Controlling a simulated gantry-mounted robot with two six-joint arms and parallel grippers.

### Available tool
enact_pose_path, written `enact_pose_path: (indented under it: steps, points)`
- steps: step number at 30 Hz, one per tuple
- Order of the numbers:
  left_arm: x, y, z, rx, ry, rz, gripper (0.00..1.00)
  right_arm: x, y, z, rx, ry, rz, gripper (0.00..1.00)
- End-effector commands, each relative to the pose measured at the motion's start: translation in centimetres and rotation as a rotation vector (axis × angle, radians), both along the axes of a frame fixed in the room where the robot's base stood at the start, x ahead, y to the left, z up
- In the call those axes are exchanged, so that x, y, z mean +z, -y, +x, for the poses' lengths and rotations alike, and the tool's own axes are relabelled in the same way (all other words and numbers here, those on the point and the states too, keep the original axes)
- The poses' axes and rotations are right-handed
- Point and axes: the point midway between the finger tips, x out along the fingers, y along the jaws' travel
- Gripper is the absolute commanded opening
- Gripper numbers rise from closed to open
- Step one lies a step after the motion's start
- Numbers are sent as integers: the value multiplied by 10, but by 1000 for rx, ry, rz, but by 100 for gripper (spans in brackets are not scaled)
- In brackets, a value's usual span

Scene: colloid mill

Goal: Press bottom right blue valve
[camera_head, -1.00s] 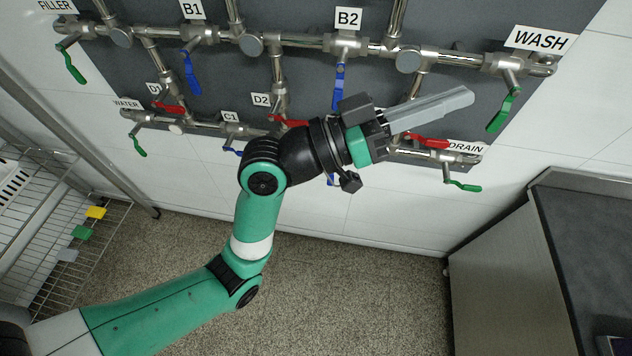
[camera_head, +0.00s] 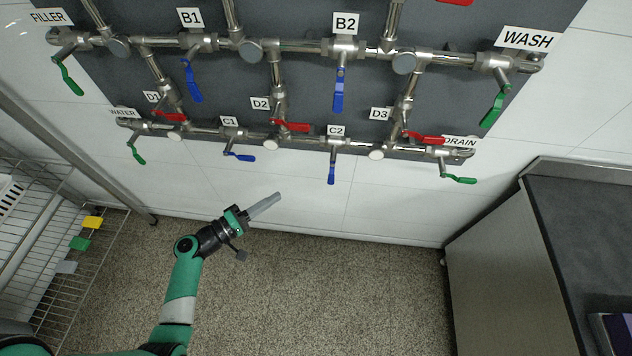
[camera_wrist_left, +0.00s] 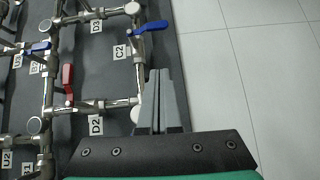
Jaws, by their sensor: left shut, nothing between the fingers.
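The bottom right blue valve, C2, has a blue handle (camera_head: 331,172) that hangs straight down below its white label in the head view. In the left wrist view its blue handle (camera_wrist_left: 150,27) shows at the top, beyond my fingers. My left gripper (camera_head: 277,198) is shut and empty. It is below and left of the C2 handle in the head view, apart from it. In the wrist view my left gripper (camera_wrist_left: 158,72) shows its two grey fingers together. My right gripper is not in view.
The C1 blue handle (camera_head: 240,156) lies nearly level to the left. The B2 blue handle (camera_head: 338,92) is above, and red D2 (camera_head: 291,126) and D3 (camera_head: 426,138) handles are close by. A wire rack (camera_head: 50,255) stands left, a dark-topped counter (camera_head: 590,240) right.

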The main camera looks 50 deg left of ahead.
Motion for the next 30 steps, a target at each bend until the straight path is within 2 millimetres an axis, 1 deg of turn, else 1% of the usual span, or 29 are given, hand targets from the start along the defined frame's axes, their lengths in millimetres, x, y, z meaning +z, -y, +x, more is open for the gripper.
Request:
enact_pose_path:
  steps: [2, 5, 8, 13, 14, 15, 23, 27, 30]
  points:
    - [0, 0, 1, -1, 0, 1, 0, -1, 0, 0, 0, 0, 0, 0]
    - [-3, 0, 3, -3, -1, 4, 0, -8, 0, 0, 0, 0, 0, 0]
    - [-8, 1, 10, -8, -2, 6, 0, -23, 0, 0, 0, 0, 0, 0]
    - [-11, 3, 27, -5, 6, 8, 0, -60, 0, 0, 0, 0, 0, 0]
    - [-4, 4, 35, -9, 4, 5, 0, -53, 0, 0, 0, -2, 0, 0]
    - [-2, 6, 45, -9, 2, 3, 0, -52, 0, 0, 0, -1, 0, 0]
    - [-4, 11, 101, -8, 2, 4, 0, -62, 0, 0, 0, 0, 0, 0]
    - [-5, 29, 115, -8, 1, 3, 0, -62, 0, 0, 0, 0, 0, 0]
    - [-5, 37, 122, -6, 1, 2, 0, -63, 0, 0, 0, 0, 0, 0]
